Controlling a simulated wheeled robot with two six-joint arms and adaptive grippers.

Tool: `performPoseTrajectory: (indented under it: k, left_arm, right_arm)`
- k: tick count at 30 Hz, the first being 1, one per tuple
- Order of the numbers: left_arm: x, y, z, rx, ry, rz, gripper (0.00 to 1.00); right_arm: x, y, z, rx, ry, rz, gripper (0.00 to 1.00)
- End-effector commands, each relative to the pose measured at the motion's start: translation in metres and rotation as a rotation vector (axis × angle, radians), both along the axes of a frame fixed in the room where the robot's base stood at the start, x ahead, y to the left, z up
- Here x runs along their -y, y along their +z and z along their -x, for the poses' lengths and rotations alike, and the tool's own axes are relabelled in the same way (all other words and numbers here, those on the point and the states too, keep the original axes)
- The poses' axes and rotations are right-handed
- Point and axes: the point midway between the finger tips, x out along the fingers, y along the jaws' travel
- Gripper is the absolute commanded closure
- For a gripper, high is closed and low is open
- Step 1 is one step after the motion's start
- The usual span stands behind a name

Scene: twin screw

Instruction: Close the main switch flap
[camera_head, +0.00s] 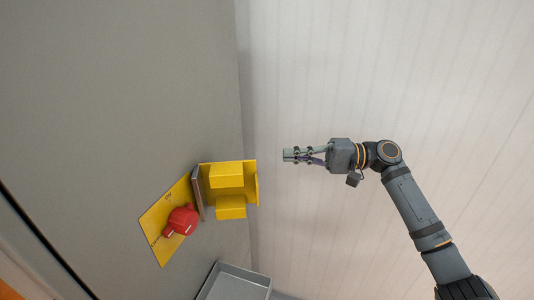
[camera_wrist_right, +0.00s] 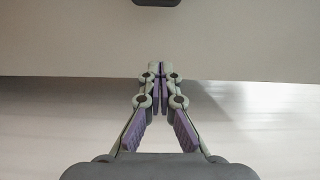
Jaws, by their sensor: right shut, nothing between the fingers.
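The main switch is a red rotary knob (camera_head: 181,220) on a yellow plate (camera_head: 155,221) fixed to the grey cabinet face. The yellow flap (camera_head: 208,178), with box-shaped parts on it, stands out to the right of the plate beside a grey edge strip. It is open and the red knob is uncovered. My right gripper (camera_head: 287,155) is shut and empty, to the right of the flap and slightly higher in the head view, apart from it. Its closed fingertips show in the right wrist view (camera_wrist_right: 159,68), with no flap visible there. My left gripper is not in view.
The large grey cabinet (camera_head: 110,90) fills the left of the head view. A grey open tray (camera_head: 236,281) sits below the flap. A pale ribbed surface (camera_head: 440,80) lies behind my right arm. The space between gripper and flap looks clear.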

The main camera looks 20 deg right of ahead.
Motion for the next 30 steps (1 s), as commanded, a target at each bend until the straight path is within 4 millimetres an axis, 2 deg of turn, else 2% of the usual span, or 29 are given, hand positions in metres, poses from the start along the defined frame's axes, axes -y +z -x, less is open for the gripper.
performPoseTrajectory:
  k: [5, 8, 20, 25, 30]
  left_arm:
    - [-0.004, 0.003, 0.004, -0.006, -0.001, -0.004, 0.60]
    - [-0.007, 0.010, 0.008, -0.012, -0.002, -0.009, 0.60]
    - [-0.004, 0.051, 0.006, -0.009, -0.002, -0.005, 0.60]
    - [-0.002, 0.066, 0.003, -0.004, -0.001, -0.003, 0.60]
    - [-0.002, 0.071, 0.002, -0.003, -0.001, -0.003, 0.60]
  right_arm:
    - [-0.004, 0.003, 0.001, 0.001, 0.007, -0.005, 1.00]
    - [-0.016, 0.005, -0.003, 0.001, 0.007, -0.007, 1.00]
    - [-0.096, 0.008, -0.028, 0.000, 0.005, -0.009, 1.00]
    - [-0.095, 0.004, -0.003, -0.003, 0.002, 0.000, 1.00]
    - [-0.094, 0.002, 0.009, -0.001, 0.002, -0.002, 1.00]
